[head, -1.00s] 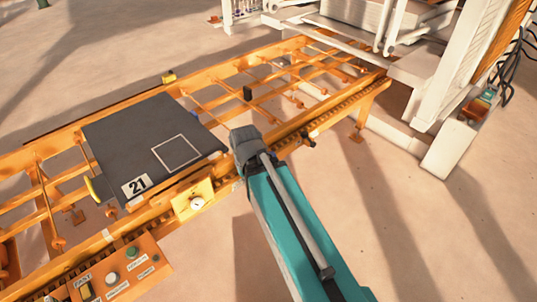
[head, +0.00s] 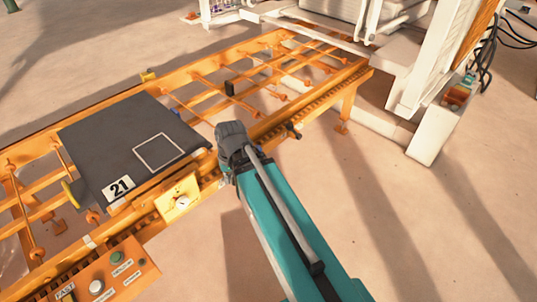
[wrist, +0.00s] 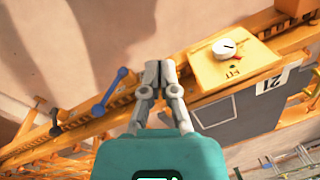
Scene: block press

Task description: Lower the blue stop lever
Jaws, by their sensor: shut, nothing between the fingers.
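The blue stop lever (wrist: 110,92) shows in the wrist view, left of my fingers. It sticks out slantwise from the side of the orange rail, with a round knob at its outer end. In the head view the lever (head: 294,131) is small and dark on the near rail, right of my gripper. My gripper (wrist: 159,70) is shut and empty, with its fingertips together and apart from the lever. It lies between the lever and the yellow dial plate (wrist: 235,60). In the head view my arm hides the fingertips.
A dark plate marked 21 (head: 95,150) lies on the orange roller frame (head: 255,75). The yellow dial plate (head: 178,197) and an orange button panel (head: 110,275) sit along the near side. A white machine (head: 425,120) stands at the right. Floor beside the rail is clear.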

